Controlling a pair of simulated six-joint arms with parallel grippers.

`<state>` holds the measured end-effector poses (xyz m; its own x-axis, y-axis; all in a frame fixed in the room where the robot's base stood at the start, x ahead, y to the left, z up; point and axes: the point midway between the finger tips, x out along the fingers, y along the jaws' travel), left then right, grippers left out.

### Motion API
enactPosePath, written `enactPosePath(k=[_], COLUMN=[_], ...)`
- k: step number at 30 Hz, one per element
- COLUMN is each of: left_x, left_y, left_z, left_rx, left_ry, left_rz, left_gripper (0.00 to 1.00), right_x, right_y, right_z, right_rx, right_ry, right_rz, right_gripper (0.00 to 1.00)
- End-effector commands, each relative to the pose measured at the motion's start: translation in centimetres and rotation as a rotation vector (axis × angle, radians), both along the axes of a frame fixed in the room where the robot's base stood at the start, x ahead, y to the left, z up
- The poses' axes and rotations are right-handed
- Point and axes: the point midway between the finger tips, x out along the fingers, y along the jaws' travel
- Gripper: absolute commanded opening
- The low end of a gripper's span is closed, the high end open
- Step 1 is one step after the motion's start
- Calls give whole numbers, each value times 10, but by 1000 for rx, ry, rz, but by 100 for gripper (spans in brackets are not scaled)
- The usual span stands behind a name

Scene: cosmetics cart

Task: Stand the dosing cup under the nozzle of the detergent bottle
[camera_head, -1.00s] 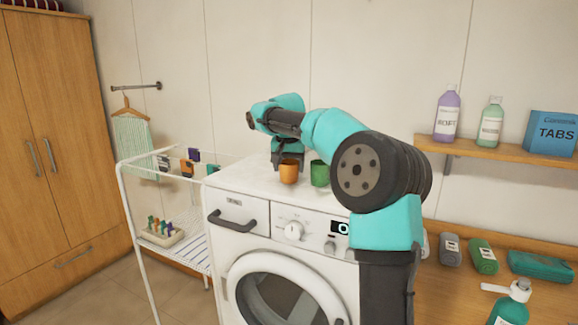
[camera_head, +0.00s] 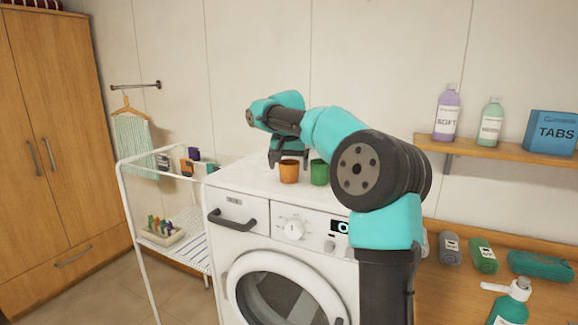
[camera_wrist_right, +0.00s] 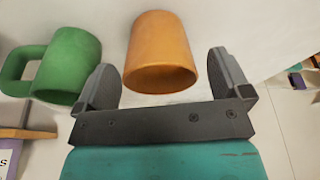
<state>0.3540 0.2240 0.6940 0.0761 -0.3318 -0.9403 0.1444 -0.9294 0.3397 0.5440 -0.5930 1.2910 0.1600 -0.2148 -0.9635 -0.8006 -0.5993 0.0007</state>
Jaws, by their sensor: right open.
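An orange cup (camera_head: 289,171) and a green cup (camera_head: 319,172) stand side by side on top of the washing machine. In the right wrist view the orange cup (camera_wrist_right: 160,50) has no visible handle, while the green one (camera_wrist_right: 68,65) shows a handle. My right gripper (camera_head: 288,160) is open at the orange cup, with the cup in line with the gap between its fingers (camera_wrist_right: 164,78); no grip shows. A teal bottle with a white pump nozzle (camera_head: 512,300) stands at the lower right of the head view, partly cut off. My left gripper is out of view.
The white washing machine (camera_head: 235,178) has a mostly clear top. A drying rack (camera_head: 180,222) stands left of it. A wall shelf (camera_head: 500,150) holds bottles and a blue box (camera_head: 551,132).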

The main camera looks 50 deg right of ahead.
Motion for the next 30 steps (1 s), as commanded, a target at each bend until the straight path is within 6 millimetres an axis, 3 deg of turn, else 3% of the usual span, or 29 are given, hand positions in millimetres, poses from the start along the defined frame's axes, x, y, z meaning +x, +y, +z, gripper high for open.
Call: enactPosePath(k=[18,30], left_x=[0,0], left_y=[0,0], left_z=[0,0], left_rx=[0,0], left_ry=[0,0], left_rz=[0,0], left_gripper=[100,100], right_x=[-16,-19], right_y=[22,25], right_z=[98,112], right_rx=[-1,0], right_ry=[-3,0], right_rz=[1,-1], right_gripper=[96,96])
